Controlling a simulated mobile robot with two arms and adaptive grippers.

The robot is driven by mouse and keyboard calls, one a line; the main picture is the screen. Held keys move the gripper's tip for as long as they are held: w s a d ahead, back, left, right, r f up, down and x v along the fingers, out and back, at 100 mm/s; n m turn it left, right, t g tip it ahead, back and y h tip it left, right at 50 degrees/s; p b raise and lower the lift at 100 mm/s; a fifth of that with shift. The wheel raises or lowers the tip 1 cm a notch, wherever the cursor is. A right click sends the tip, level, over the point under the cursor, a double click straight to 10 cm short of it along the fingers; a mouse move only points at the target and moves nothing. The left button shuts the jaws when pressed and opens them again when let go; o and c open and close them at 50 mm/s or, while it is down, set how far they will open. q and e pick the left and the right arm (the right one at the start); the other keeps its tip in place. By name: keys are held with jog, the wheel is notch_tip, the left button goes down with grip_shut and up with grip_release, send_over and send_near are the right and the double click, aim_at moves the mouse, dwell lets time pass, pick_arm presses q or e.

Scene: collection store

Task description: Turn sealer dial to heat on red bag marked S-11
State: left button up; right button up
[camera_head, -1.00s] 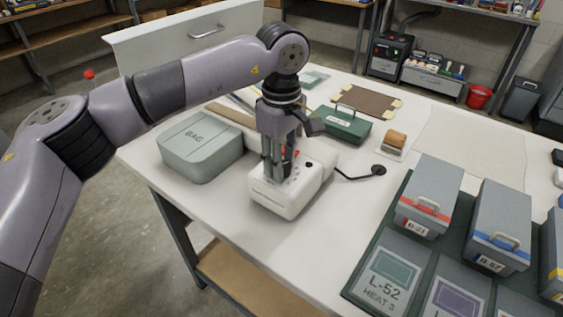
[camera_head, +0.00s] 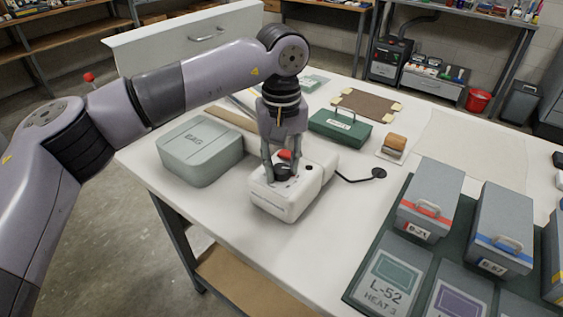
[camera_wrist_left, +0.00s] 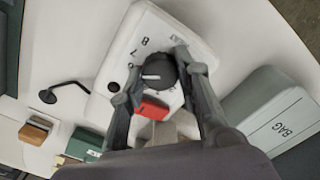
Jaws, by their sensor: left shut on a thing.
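The sealer (camera_head: 285,203) is a white unit with rounded edges on the table. Its black dial (camera_head: 283,174) is on top, beside a red part (camera_head: 285,155). My left gripper (camera_head: 282,170) points down, with its fingers closed on opposite sides of the dial. In the left wrist view the gripper (camera_wrist_left: 167,75) holds the dial (camera_wrist_left: 160,71), which has a white pointer line. Numerals including 7 and 8 are printed around it, and some are hidden by a finger. No bag marked S-11 can be made out. My right gripper is not in view.
A grey-green case marked BAG (camera_head: 200,155) stands left of the sealer. A green box (camera_head: 340,129) stands behind it. A card marked L-52 HEAT 3 (camera_head: 386,283) lies on a dark green mat at the right, near grey drawer boxes (camera_head: 428,200).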

aim_at(282, 168)
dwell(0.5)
pick_arm(q)
jog(key=o, duration=1.2)
notch_tip(282, 168, up, 12)
